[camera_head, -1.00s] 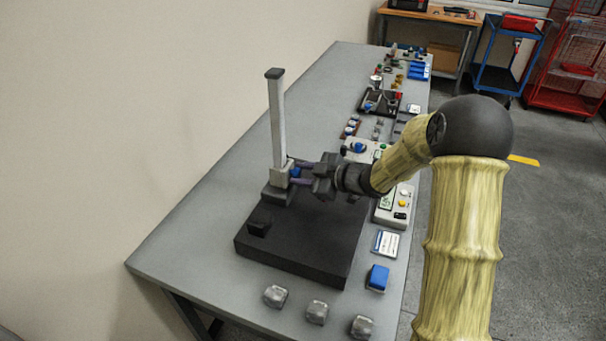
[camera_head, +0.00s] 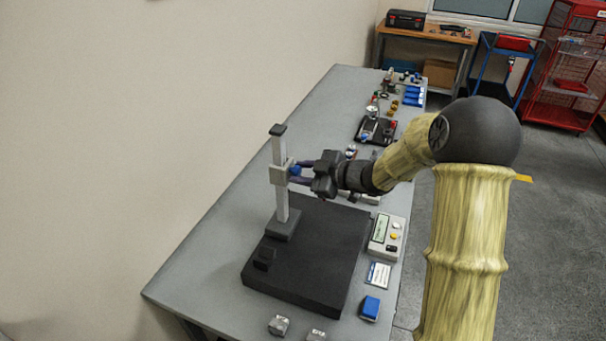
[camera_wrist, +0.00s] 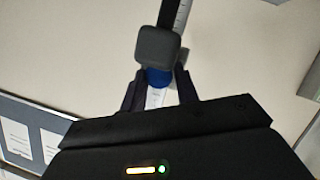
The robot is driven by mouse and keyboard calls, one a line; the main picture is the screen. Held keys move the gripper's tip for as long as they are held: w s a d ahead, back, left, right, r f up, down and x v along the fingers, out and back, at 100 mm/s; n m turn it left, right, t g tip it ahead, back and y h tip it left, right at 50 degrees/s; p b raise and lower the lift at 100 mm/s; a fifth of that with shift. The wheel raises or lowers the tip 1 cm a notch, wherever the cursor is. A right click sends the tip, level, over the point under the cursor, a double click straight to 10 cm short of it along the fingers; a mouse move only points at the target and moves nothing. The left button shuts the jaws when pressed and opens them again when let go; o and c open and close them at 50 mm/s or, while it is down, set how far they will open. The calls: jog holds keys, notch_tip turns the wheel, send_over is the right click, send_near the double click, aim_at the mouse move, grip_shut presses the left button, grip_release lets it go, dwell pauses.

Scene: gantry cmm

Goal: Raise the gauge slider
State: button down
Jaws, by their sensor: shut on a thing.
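The gauge column (camera_head: 282,206) stands upright on a dark base on the black plate (camera_head: 305,265). The grey gauge slider (camera_head: 281,174) sits on the upper part of the column, a little below its dark cap (camera_head: 278,130). A blue knob (camera_head: 295,170) is on the slider's right side. My gripper (camera_head: 302,175) reaches in from the right and is shut on the blue knob. In the wrist view the blue knob (camera_wrist: 158,78) lies between my fingers, partly hidden behind a dark block (camera_wrist: 158,47). The column's ruled scale (camera_wrist: 182,14) shows behind.
A grey box with a display (camera_head: 385,235), a white card (camera_head: 378,274), a blue block (camera_head: 370,307) and grey blocks (camera_head: 279,325) lie to the right and front. Several small parts stand farther back on the table.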

jog(key=shift+r, duration=0.5)
jog(key=c, duration=1.1)
grip_release()
jog(key=shift+w+d+f, duration=0.1)
jog(key=b+v, duration=0.2)
jog(key=v, duration=1.5)
jog(key=shift+d, duration=0.15)
